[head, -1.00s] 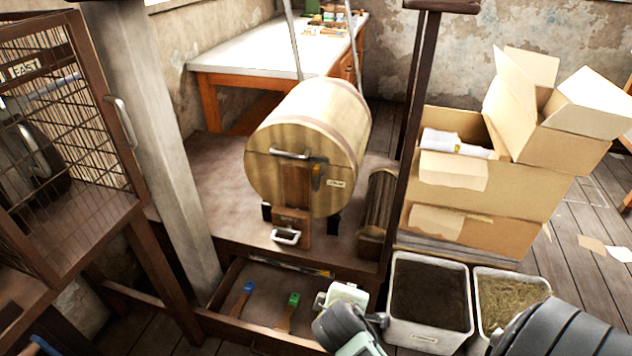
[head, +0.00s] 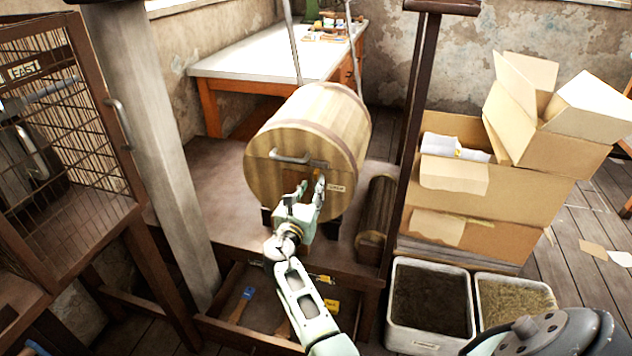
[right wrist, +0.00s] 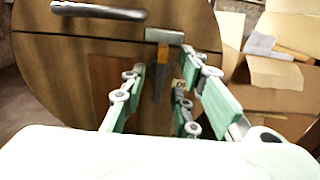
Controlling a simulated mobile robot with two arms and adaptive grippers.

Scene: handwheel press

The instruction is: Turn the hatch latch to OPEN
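The wooden barrel (head: 300,120) lies on its side, its round front facing me. The hatch latch shows in the right wrist view as a small hanging lever (right wrist: 160,75) with an orange part, below a grey metal plate (right wrist: 164,36). My right gripper (head: 308,190) is in front of the barrel's face, and its fingers hide much of the latch in the head view. In the right wrist view the gripper (right wrist: 170,90) is open, with the latch between and ahead of its fingers; contact cannot be told. A small label (head: 337,188) sits right of the latch. My left gripper is not in view.
A metal handle (head: 288,156) is on the barrel face above the latch. A dark post (head: 408,130) stands right of the barrel, a pale post (head: 160,150) left. Cardboard boxes (head: 500,190) and two bins (head: 432,345) are at the right. An open drawer (head: 235,335) lies below.

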